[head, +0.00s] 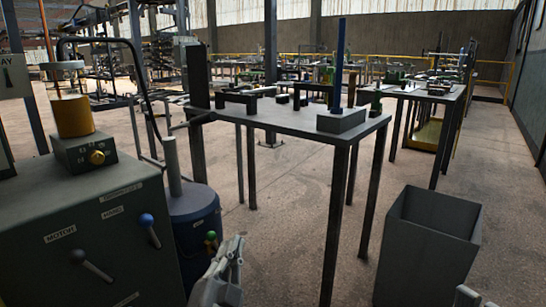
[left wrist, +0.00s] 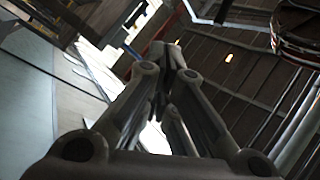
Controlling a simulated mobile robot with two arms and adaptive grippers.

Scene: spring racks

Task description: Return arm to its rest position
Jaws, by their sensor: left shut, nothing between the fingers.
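My left gripper (head: 232,248) is low in the head view, in front of the dark blue drum and beside the machine cabinet. Its grey fingers point upward. In the left wrist view the fingers of the left gripper (left wrist: 170,60) come together at the tips, with nothing held between them. A small grey piece at the bottom right edge of the head view looks like my right gripper (head: 470,297). Most of it is cut off, so its jaws cannot be judged.
A dark metal table (head: 290,120) with a grey block and upright rod stands ahead. A dark open bin (head: 428,245) is at the right. Floor right of the bin is clear.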

